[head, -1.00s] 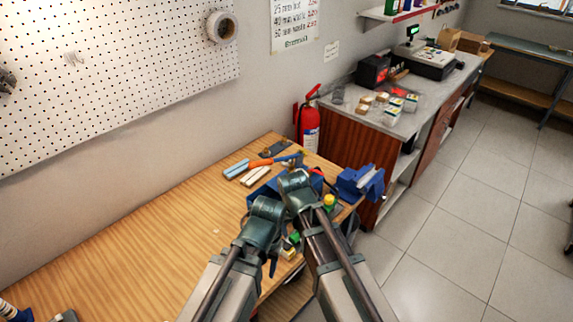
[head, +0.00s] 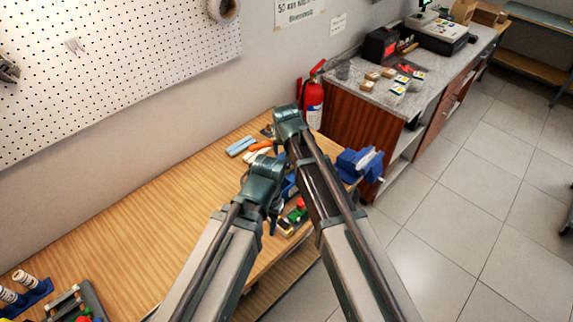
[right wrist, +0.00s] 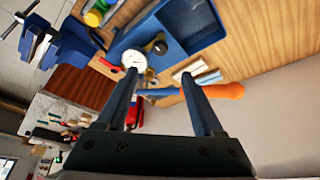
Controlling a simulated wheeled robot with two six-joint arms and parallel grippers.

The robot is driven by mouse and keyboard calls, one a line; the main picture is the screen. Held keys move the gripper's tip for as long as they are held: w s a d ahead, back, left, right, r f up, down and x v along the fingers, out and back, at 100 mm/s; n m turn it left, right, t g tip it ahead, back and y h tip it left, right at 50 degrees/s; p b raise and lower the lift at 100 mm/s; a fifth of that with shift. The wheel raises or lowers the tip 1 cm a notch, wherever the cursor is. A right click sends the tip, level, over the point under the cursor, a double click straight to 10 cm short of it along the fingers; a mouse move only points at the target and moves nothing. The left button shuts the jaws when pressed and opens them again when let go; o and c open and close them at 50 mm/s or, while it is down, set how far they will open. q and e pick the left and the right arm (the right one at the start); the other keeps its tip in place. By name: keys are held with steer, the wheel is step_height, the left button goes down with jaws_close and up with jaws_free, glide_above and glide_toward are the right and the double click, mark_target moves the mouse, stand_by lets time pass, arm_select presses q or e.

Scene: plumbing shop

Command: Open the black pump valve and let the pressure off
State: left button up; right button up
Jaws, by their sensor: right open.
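In the right wrist view a white-faced round gauge (right wrist: 134,60) sits beside a blue box-shaped tank (right wrist: 190,35). A black round knob (right wrist: 157,47) shows at the tank's near side; I cannot tell for sure that it is the pump valve. My right gripper (right wrist: 163,80) is open and empty, its fingers pointing toward the gauge and knob with a gap left. In the head view my arms cover most of the tank and the gauge. My left gripper (head: 272,222) is mostly hidden behind its own wrist, over the bench's front edge.
An orange-handled tool (right wrist: 222,91) lies by the tank, with pale blue and white bars (right wrist: 195,72) near it. A blue vise (head: 360,164) stands at the bench's right end. A red extinguisher (head: 313,103) stands behind. The left half of the wooden bench (head: 150,215) is largely clear.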

mark_target(286, 166)
steer(key=b+x, duration=1)
steer(key=x, duration=0.2)
steer(key=shift+f+b, duration=0.25)
steer(key=shift+b, duration=0.15)
jaws_close()
